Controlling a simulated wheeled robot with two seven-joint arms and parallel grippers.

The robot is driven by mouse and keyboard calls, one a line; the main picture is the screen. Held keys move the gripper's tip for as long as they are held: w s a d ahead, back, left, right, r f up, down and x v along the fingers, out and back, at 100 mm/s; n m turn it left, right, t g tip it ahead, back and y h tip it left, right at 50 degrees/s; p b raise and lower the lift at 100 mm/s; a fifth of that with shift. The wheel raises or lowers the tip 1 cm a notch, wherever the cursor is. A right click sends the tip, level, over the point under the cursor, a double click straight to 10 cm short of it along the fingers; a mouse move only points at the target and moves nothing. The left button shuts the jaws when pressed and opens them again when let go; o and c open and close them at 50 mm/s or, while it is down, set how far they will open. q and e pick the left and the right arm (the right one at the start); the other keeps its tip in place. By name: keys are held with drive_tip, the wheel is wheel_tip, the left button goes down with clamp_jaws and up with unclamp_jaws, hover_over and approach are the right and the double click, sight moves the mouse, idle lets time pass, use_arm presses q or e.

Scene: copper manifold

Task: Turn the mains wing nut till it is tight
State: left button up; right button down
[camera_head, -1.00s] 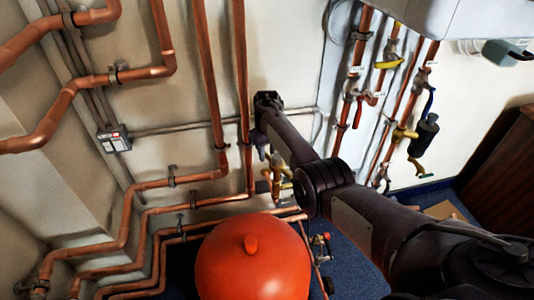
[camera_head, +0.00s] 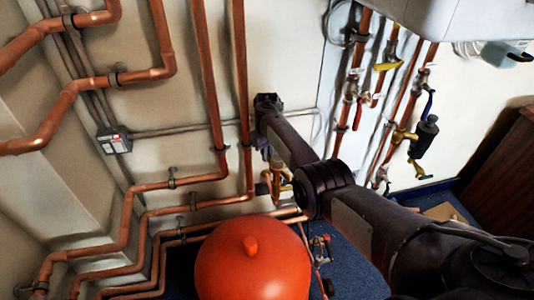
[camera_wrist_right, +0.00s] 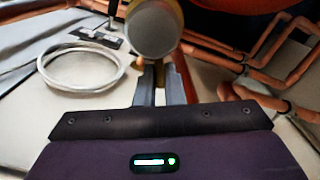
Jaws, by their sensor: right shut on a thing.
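My right arm reaches in from the lower right of the head view, and its wrist (camera_head: 267,105) is at the wall by the vertical copper pipes. In the right wrist view my right gripper (camera_wrist_right: 161,82) has its two fingers close together, shut on a small part, which I take to be the mains wing nut; the fingers hide most of it. A round grey end piece (camera_wrist_right: 153,28) sits just beyond the fingertips, with a brass strip beside it. Brass valve fittings (camera_head: 280,182) show below the wrist in the head view. My left gripper is not in view.
A red round vessel (camera_head: 249,262) stands below the wrist. Copper pipes (camera_head: 208,80) run along the wall on the left. Valves with red handles (camera_head: 358,113) and a dark cylinder (camera_head: 424,135) are on the right. A grey hose loop (camera_wrist_right: 80,68) shows in the wrist view.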

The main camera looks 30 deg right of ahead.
drive_tip(key=shift+d, duration=0.1)
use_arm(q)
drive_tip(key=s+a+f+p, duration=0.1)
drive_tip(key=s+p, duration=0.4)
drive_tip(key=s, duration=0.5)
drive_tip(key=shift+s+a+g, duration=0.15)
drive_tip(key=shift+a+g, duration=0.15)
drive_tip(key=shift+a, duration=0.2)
use_arm(e)
drive_tip(key=s+d+m, duration=0.3)
drive_tip(key=d+m, duration=0.2)
drive_tip(key=m, duration=1)
drive_tip(key=shift+s+d+m, duration=0.15)
drive_tip(key=shift+d+m, duration=0.1)
drive_tip(key=shift+m, duration=0.15)
drive_tip(key=c, duration=1.5)
unclamp_jaws()
use_arm(q)
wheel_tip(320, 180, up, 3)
drive_tip(key=p, duration=0.3)
use_arm(e)
wheel_tip(320, 180, up, 8)
drive_tip(key=shift+f, duration=0.1)
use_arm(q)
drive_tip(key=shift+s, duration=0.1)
use_arm(e)
drive_tip(key=shift+s+f, duration=0.1)
